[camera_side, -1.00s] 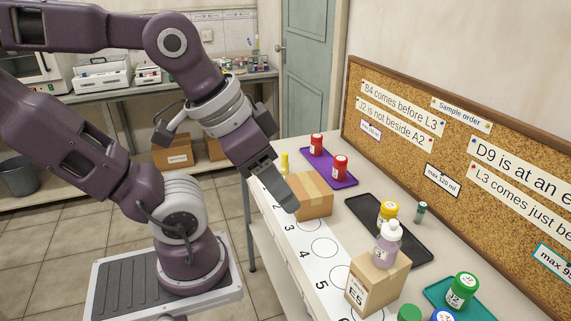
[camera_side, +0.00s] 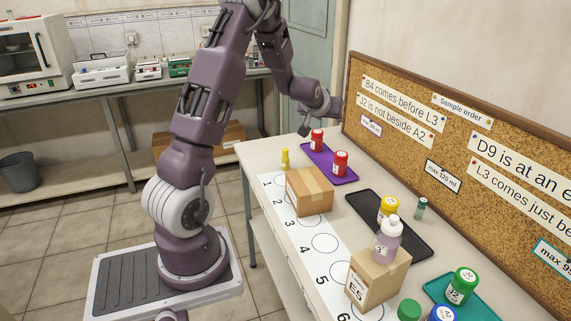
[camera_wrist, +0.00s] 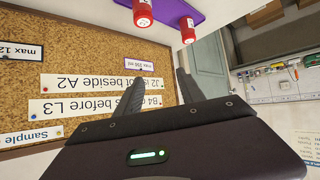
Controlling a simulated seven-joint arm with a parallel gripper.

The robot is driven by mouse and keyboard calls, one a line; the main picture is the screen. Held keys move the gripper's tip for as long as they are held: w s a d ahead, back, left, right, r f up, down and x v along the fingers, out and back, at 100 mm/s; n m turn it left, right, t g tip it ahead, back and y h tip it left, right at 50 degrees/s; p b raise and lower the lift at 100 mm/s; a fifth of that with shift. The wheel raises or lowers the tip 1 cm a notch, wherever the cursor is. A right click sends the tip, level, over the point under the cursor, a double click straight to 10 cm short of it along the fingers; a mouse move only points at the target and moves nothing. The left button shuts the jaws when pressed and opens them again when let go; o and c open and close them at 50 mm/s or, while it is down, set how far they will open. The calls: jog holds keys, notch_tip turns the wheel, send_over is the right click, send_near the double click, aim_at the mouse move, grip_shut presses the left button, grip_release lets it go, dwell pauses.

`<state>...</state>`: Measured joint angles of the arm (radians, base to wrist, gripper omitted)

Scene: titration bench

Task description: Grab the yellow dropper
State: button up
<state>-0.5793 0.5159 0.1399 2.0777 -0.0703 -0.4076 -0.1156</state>
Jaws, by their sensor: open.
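The small yellow dropper (camera_side: 285,157) stands upright at the far left corner of the bench in the side view, just behind the brown box and left of the purple tray. It does not show in the wrist view. My gripper (camera_wrist: 160,84) is open and empty, its two dark fingers spread in front of the corkboard in the wrist view. In the side view my wrist is raised at the far end of the bench, above and to the right of the dropper, and my fingers are not clearly visible there.
Two red jars (camera_side: 340,163) stand on the purple tray (camera_side: 318,152). A brown box (camera_side: 309,191) is close in front of the dropper. A corkboard (camera_side: 450,150) stands along the back. A dark tray (camera_side: 405,238) and box E5 (camera_side: 377,279) with a lilac bottle (camera_side: 387,240) are nearer.

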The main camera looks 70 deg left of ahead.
jog(key=s+a+f+n+y, duration=0.1)
jog(key=s+a+f+y, duration=0.1)
jog(key=a+f, duration=0.5)
jog(key=n+g+y, duration=0.2)
send_over(285, 152)
jog(key=f, duration=0.6)
jog(key=shift+w+a+f, duration=0.2)
jog(key=shift+w+a, duration=0.05)
jog(key=shift+a, duration=0.15)
notch_tip(285, 152, down, 6)
jog(key=shift+s+r, duration=0.1)
jog(key=shift+w+a+f+t, duration=0.15)
jog(key=shift+w+a+f, duration=0.1)
jog(key=shift+a+f, duration=0.25)
jog(key=shift+w+a+f+t, duration=0.15)
jog(key=shift+w+a+f, duration=0.1)
jog(key=shift+a+f, duration=0.2)
jog(key=shift+w+a+f, duration=0.2)
jog(key=shift+w+a, duration=0.05)
jog(key=shift+a, duration=0.1)
jog(key=shift+c, duration=0.5)
grip_shut()
